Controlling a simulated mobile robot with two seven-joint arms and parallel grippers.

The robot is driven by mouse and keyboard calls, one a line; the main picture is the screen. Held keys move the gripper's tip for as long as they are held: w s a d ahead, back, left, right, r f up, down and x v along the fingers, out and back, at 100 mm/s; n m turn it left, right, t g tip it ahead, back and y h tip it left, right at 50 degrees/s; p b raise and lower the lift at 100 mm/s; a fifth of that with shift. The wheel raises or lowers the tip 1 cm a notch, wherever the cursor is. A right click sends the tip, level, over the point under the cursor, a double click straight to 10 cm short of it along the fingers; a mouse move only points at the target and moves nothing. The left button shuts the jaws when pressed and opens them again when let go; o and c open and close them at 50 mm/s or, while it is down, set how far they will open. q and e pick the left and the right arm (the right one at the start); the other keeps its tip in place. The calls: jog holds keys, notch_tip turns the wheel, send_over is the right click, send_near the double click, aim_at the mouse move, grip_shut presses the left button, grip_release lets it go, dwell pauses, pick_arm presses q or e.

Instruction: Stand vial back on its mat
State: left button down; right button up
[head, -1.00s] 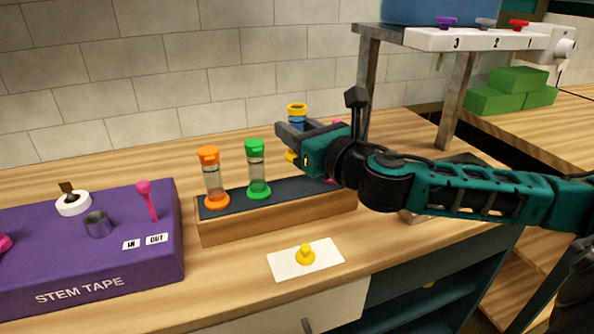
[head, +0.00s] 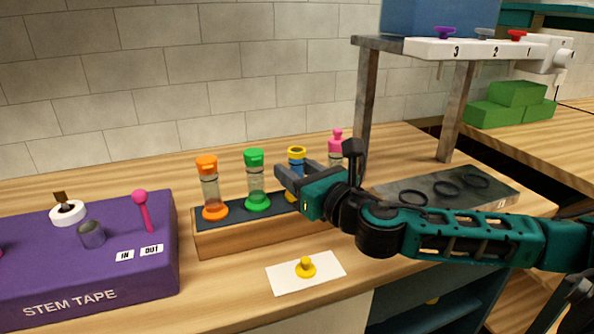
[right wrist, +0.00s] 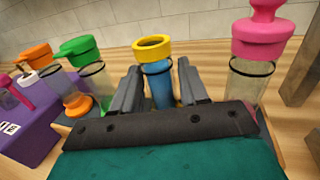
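The vial (head: 296,157) has a yellow cap, blue contents and a yellow foot. It stands upright at the dark strip (head: 236,219) on top of the wooden block, right of the green-capped vial. My right gripper (head: 297,174) has its fingers on both sides of the vial, below the cap, and looks shut on it. In the right wrist view the vial (right wrist: 160,88) is between the two fingers. The fingers partly hide its lower part, so the contact under its foot is not clear. My left gripper is not in view.
Orange-capped (head: 209,190) and green-capped (head: 255,182) vials stand to the left; a pink-topped vial (head: 336,146) stands close on the right. A white card (head: 283,279) with a yellow knob lies in front. A purple box (head: 80,262) is at left, a metal stand (head: 366,110) at right.

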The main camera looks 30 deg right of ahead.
jog(key=o, duration=0.3)
jog(key=shift+r, duration=0.2)
jog(key=shift+s+f, duration=0.1)
jog(key=shift+s, duration=0.25)
jog(key=s, duration=0.5)
jog(key=p, duration=0.4)
send_near(301, 174)
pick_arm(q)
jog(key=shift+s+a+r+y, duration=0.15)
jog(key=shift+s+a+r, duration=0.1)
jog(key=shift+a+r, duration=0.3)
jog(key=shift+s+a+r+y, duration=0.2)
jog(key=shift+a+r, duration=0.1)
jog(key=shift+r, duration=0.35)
pick_arm(e)
jog(key=shift+s, duration=0.3)
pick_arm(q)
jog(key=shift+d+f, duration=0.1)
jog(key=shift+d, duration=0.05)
